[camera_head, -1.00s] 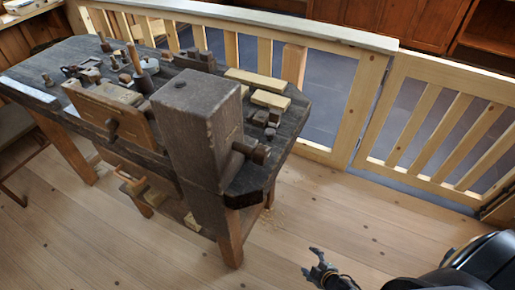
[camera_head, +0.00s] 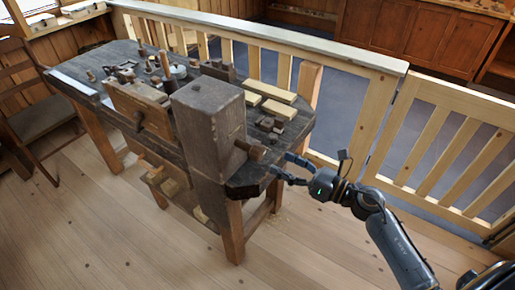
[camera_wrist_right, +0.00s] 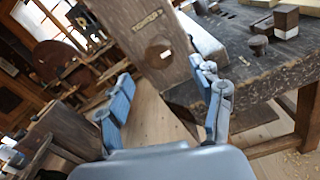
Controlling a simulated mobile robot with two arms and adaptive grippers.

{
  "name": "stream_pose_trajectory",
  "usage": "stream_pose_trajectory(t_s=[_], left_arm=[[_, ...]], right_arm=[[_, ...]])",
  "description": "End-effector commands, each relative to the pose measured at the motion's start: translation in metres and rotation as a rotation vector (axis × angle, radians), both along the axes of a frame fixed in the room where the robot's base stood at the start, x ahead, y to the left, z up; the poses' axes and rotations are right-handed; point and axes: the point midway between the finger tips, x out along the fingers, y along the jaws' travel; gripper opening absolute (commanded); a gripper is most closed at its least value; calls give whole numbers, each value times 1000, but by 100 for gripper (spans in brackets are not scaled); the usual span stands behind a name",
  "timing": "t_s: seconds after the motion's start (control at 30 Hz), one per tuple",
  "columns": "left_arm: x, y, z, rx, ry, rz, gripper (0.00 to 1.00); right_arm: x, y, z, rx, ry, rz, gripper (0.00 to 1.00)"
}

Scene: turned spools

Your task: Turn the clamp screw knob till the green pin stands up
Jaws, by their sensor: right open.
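The clamp screw knob (camera_head: 250,150) is a dark wooden knob sticking out from the right side of the big upright block (camera_head: 208,120) at the bench end. In the right wrist view, the round knob (camera_wrist_right: 158,53) faces me and carries a small pale mark. I cannot make out a green pin in either view. My right gripper (camera_head: 281,165) is open and empty, just right of the knob and apart from it. In the right wrist view, its spread blue-grey fingers (camera_wrist_right: 166,82) have the knob beyond and between their tips. My left gripper is not in view.
The dark workbench (camera_head: 300,130) holds several small blocks, pale boards (camera_head: 279,110) and turned pieces. A wooden railing (camera_head: 375,120) runs behind it. A chair (camera_head: 40,115) stands at the left. The plank floor (camera_head: 320,250) in front is clear.

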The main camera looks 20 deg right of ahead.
Motion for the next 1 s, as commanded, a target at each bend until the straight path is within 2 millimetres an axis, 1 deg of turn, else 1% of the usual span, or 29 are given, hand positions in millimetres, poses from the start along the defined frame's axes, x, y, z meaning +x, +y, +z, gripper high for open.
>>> stream_pose_trajectory(t_s=[0.03, 0.2, 0.4, 0.6, 0.87, 0.97, 1.0], left_arm=[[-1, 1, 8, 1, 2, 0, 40], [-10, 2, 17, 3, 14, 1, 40], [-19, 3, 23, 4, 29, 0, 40], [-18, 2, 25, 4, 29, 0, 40], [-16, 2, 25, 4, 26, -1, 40], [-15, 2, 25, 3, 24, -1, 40], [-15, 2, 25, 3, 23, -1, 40]], right_arm=[[10, 8, 6, 3, -3, 1, 66], [39, 30, 4, 6, -1, -1, 66], [63, 48, 2, 5, 2, -1, 66], [72, 56, 0, 3, 1, -1, 66], [72, 57, 0, 2, 2, -1, 66], [72, 56, 0, 3, 3, -1, 48], [72, 56, 0, 3, 3, -1, 40]])
